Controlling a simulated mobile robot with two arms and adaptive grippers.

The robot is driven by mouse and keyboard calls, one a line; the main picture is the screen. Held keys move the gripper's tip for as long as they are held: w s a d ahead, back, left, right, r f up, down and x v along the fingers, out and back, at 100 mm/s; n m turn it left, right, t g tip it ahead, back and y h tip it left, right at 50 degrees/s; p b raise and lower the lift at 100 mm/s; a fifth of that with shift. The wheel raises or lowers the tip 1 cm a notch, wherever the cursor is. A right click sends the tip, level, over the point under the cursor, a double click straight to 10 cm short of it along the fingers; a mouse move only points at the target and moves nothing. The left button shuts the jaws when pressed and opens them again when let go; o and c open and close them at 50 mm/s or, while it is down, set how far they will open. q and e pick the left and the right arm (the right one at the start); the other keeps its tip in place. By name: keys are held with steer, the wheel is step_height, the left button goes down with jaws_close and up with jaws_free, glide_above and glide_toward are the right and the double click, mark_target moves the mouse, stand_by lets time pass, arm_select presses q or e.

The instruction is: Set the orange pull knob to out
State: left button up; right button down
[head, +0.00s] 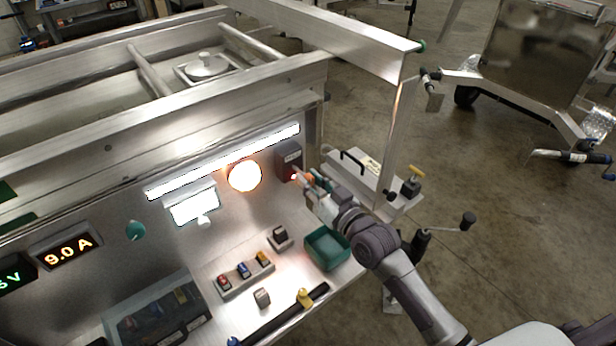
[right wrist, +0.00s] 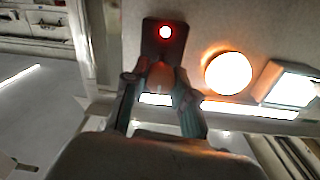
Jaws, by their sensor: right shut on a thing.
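The orange pull knob (head: 308,180) sits on a small dark box (head: 287,158) on the upright metal panel, right of the round glowing lamp. My right gripper (head: 315,184) is at the knob, with its fingers closed around it. In the right wrist view the knob (right wrist: 161,76) shows between the two fingertips (right wrist: 160,84), in front of the dark box (right wrist: 164,40) with a lit red light on it. The fingers partly hide the knob, and I cannot tell how far it stands out from the box. My left gripper is not in view.
The round lamp (head: 245,175) and a lit white panel (head: 195,205) are left of the box. A green bin (head: 327,248) and a row of coloured switches (head: 243,273) lie below. A metal post (head: 400,130) rises to the right.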

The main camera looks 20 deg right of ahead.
steer(key=c, duration=0.9)
jaws_free()
steer(key=v, duration=1.2)
steer(key=shift+s, duration=0.1)
steer(key=shift+f, duration=0.1)
